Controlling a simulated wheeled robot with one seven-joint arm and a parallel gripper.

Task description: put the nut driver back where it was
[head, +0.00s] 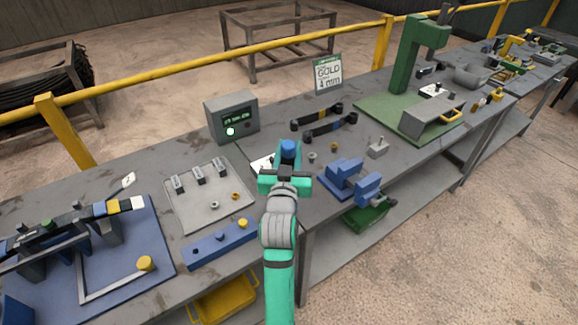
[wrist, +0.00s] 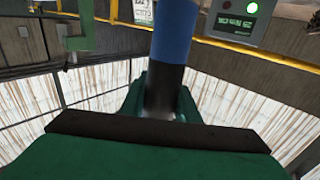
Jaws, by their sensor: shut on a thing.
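My gripper (head: 286,178) is over the bench, right of the grey tray. It is shut on a blue-handled tool, which I take to be the nut driver (head: 288,148). The blue handle (wrist: 174,35) rises from between the jaws in the wrist view, with a darker part below it. The tool's lower end is hidden by my gripper and arm. I cannot tell whether it touches the bench. A white card (head: 261,164) lies partly hidden just left of my gripper.
A grey display box (head: 232,117) stands behind. A grey tray (head: 187,215) with small parts and a blue bar (head: 205,250) are left. A blue vise (head: 344,178) is close on the right. Two dark bars (head: 330,126) lie behind it. A green press (head: 410,55) stands farther right.

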